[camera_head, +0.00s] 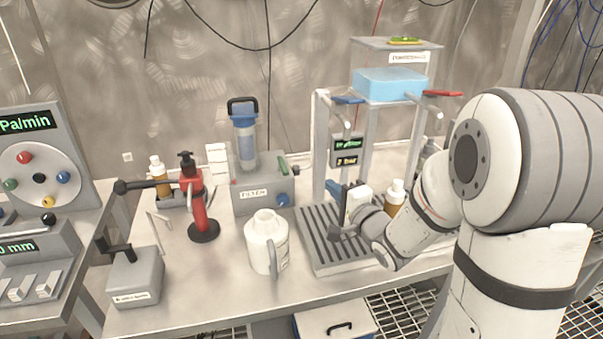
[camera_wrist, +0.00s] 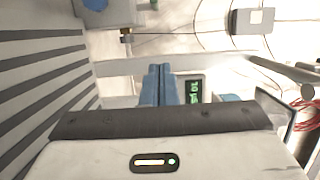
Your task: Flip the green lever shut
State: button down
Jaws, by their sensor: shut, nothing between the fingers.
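A small green piece (camera_head: 296,170), which looks like the green lever, sits at the right end of the grey filter box (camera_head: 252,194). It is too small to tell its position. A green spot (camera_wrist: 153,3) at the top edge of the wrist view may be the same piece. My gripper (camera_head: 333,189) is over the ribbed tray, right of the filter box and apart from it. In the wrist view its blue fingers (camera_wrist: 158,84) are together, with nothing between them.
A white jug (camera_head: 264,243) stands in front of the filter box. The ribbed drip tray (camera_head: 325,250) lies under my gripper. A frame with a blue lever (camera_head: 348,100), a red lever (camera_head: 442,93) and a display (camera_head: 346,150) rises behind.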

aim_at(283, 170)
jog(key=w+a, duration=0.7)
jog(key=a, duration=0.2)
jog(key=shift+w, duration=0.25)
jog(key=shift+s+a+b, duration=0.3)
jog(key=shift+a+b, duration=0.05)
jog(key=shift+b, duration=0.25)
